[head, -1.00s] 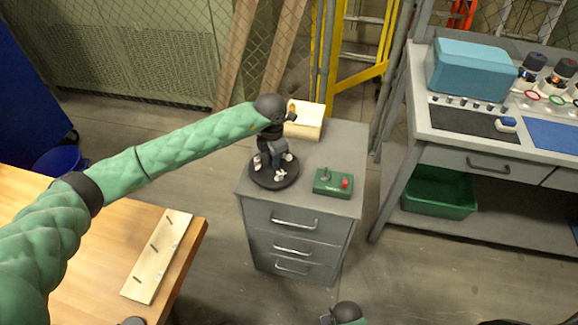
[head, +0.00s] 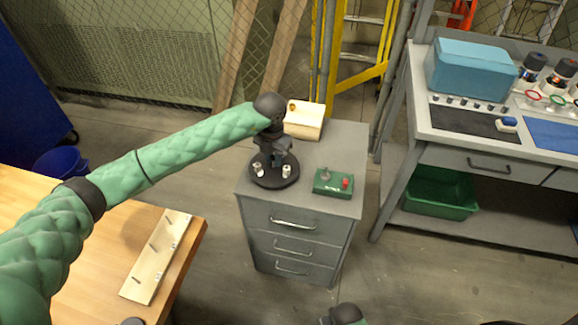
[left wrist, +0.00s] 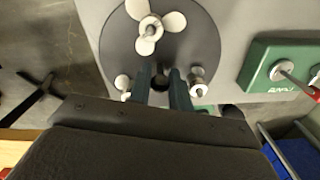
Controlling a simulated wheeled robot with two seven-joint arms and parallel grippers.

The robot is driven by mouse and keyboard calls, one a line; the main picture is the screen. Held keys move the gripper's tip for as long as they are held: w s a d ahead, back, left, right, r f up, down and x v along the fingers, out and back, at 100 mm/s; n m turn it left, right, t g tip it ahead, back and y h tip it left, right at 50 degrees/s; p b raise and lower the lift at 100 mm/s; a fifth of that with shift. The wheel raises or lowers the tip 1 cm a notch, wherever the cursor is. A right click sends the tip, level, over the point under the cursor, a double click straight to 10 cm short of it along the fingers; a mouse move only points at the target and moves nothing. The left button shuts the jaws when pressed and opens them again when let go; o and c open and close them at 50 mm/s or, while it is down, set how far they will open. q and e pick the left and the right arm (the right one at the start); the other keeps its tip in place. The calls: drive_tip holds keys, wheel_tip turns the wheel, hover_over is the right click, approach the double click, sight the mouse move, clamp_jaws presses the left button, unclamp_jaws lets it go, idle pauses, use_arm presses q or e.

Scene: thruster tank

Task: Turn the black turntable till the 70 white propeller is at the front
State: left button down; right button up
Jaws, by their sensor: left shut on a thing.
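The black turntable (head: 262,180) lies on the grey drawer cabinet and shows as a dark disc in the left wrist view (left wrist: 196,45). A white three-bladed propeller (left wrist: 148,28) stands on its far part in that view. Smaller white pieces on posts stand left (left wrist: 123,84) and right (left wrist: 197,75) of my fingers; in the head view two white pieces (head: 287,171) show near the front rim. No number is legible. My left gripper (head: 281,160) points down over the disc, its fingers (left wrist: 164,90) shut on a part of the turntable, mostly hidden between them.
A workbench (head: 425,140) is at right, a wooden table (head: 100,215) at left.

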use_arm(q)
drive_tip(key=shift+n, duration=0.7)
drive_tip(key=shift+n, duration=1.7)
use_arm(e)
drive_tip(key=shift+r, duration=0.1)
use_arm(q)
drive_tip(key=c, duration=1.4)
unclamp_jaws()
drive_tip(key=shift+o, duration=0.2)
